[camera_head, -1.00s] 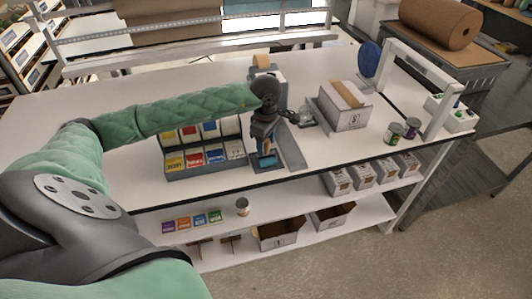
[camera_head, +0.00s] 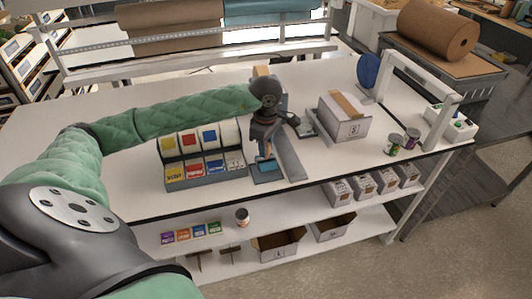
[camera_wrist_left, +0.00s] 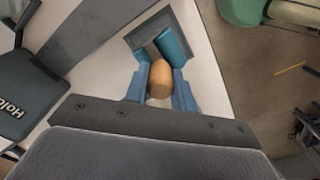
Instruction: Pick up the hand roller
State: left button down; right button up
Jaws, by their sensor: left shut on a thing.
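The hand roller shows in the left wrist view as a rounded wooden handle (camera_wrist_left: 160,78) with a teal roller (camera_wrist_left: 172,44) beyond it. In the head view its teal part (camera_head: 265,165) is low at the table's front edge. The roller sits in or just over a small dark grey tray (camera_head: 268,179). My left gripper (camera_head: 264,151) points down over it. In the wrist view its blue fingers (camera_wrist_left: 160,90) are shut on the handle, one on each side. I cannot tell whether the roller touches the tray. My right gripper is not in view.
A rack of coloured label boxes (camera_head: 205,180) stands just left of the gripper. A grey strip (camera_head: 289,158) lies close on its right. The white tabletop (camera_head: 60,120) is clear at far left.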

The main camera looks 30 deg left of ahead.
pick_arm(q)
jog(key=d+r, duration=0.8)
jog(key=d, duration=0.3)
jog(key=shift+w+d, duration=0.35)
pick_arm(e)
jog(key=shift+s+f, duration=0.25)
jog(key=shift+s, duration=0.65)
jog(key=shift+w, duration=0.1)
